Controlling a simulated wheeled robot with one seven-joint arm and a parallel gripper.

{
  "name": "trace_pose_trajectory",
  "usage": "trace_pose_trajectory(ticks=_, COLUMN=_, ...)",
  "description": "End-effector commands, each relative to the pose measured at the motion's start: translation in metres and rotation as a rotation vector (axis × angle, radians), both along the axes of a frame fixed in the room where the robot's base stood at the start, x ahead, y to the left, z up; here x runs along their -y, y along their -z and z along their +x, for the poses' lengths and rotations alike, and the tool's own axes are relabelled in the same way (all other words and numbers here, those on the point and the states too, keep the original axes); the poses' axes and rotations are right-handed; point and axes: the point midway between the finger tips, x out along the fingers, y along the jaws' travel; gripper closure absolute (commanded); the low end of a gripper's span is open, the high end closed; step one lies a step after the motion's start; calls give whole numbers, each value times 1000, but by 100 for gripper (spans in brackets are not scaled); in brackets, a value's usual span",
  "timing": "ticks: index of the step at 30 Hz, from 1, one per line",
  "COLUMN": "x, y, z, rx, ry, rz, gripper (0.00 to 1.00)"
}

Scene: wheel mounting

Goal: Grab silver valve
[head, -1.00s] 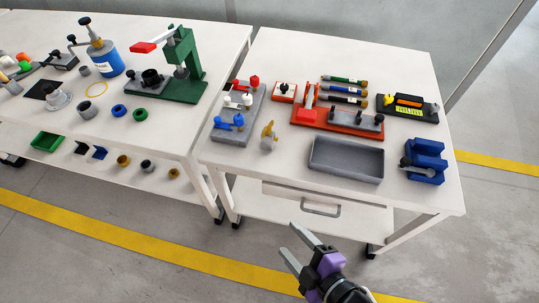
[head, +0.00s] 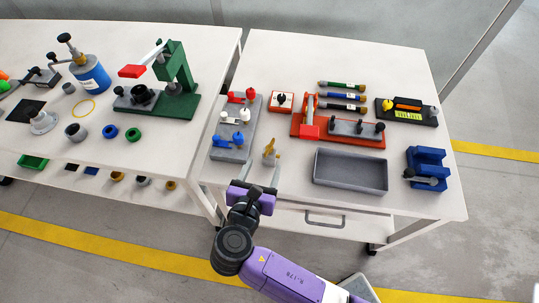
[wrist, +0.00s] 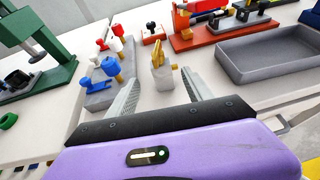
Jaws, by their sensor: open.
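The likely silver valve (head: 269,158) is a small piece with a grey body and a yellow-gold handle. It stands on the right table, just right of the valve rack. In the wrist view the valve (wrist: 162,76) shows between my two fingers and beyond them, upright. My gripper (head: 261,168) is open and empty at the table's front edge, just short of the valve. It also shows in the wrist view (wrist: 162,84), with a finger on either side of the valve's line. I cannot tell the exact gap to the valve.
A grey rack (head: 233,145) with red, white and blue valves stands close on the left. A grey tray (head: 350,172) lies to the right. An orange fixture (head: 310,118) is behind. A blue holder (head: 427,168) stands at the far right. The left table (head: 150,155) carries a green press (head: 178,85).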

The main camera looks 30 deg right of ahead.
Motion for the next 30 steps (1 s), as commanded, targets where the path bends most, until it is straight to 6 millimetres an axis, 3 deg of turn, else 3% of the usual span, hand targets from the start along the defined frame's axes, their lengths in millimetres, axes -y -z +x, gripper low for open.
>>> trace_pose_trajectory(ticks=18, x=46, y=23, z=49, rx=-3, ry=2, rz=-2, gripper=40)
trace_pose_trajectory(ticks=26, x=48, y=25, z=52, rx=-2, ry=0, rz=-1, gripper=40)
trace_pose_trajectory(ticks=27, x=48, y=25, z=52, rx=-2, ry=0, rz=-1, gripper=42)
trace_pose_trajectory(ticks=30, x=48, y=25, z=52, rx=-2, ry=0, rz=-1, gripper=62)
